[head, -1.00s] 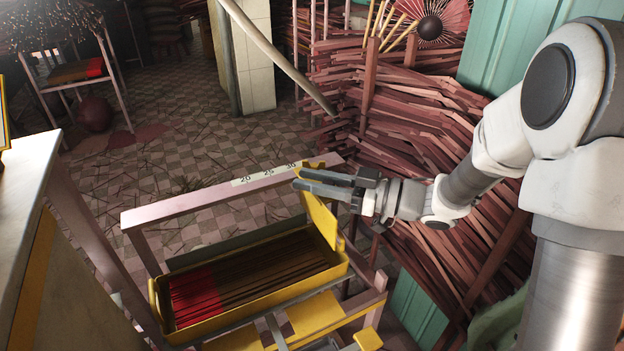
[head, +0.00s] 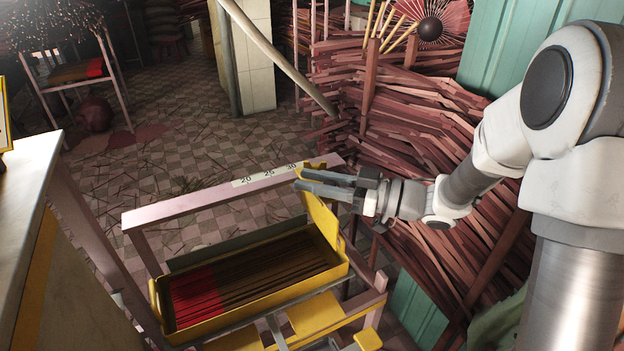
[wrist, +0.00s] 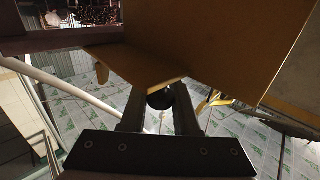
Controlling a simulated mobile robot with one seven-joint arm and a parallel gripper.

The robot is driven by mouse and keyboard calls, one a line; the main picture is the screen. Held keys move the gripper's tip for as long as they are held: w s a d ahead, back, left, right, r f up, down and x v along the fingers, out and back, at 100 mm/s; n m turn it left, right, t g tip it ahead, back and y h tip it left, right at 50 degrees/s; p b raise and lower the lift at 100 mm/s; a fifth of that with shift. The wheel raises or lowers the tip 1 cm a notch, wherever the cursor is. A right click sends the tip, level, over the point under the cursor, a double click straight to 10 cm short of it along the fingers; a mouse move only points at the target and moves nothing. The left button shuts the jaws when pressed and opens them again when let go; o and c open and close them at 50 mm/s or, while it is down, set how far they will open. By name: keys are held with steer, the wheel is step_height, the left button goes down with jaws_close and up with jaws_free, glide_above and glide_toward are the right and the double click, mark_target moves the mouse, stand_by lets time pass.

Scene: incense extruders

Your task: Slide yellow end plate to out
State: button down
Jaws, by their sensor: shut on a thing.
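The yellow end plate (head: 319,218) stands upright at the right end of a yellow tray (head: 237,300) in the head view. Its top reaches the pale rail with a number scale (head: 270,171), near the 30 mark. My gripper (head: 298,180) is at the plate's upper part, with its fingers pointing left. In the wrist view the plate (wrist: 215,45) fills the upper right, and my gripper (wrist: 160,95) is shut on a part of it. The exact contact is dark and partly hidden by the fingers.
The tray holds dark incense sticks with red ends (head: 195,290). Wooden frame posts surround it. Stacked reddish sticks (head: 410,120) stand behind my arm. A pale counter (head: 22,200) is at the left. Checkered floor (head: 190,130) lies open behind.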

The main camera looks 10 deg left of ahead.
steer(key=w+d+p, duration=0.1)
steer(key=d, duration=0.1)
steer(key=w+d+p, duration=0.1)
steer(key=w+d, duration=0.1)
steer(key=shift+r, duration=0.1)
steer(key=shift+w+d, duration=0.2)
steer(key=shift+d, duration=0.05)
steer(key=c, duration=0.7)
jaws_free()
steer(key=shift+o, duration=0.2)
steer(key=s+d+p, duration=0.2)
steer(key=d+p, duration=0.1)
steer(key=d, duration=1.4)
steer(key=shift+s, duration=0.25)
